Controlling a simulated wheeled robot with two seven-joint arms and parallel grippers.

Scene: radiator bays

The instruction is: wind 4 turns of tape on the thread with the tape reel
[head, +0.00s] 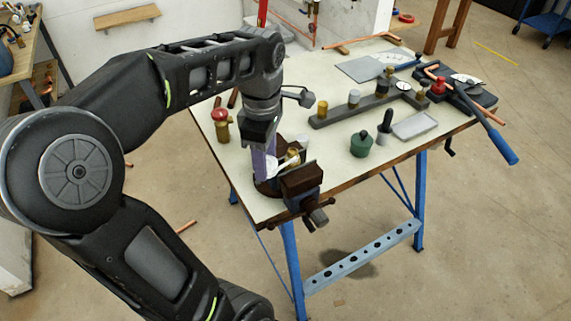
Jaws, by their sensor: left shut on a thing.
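My left gripper (265,170) reaches down at the front left of the workbench. It is shut on a small white thing that looks like the tape reel (275,165), mostly hidden by the gripper. A brass fitting (294,156), which seems to bear the thread, sits at the dark brown vise (302,180) just right of the gripper. The reel is close beside the fitting; I cannot tell whether they touch, and no wound tape can be made out. My right gripper is not in view.
On the workbench (245,200) stand a red-capped brass valve (221,124), a green pot (361,144), a grey tray (415,125) and a dark rack (355,108) with several fittings. A blue-handled pipe bender (500,143) overhangs the right edge. The bench middle is fairly clear.

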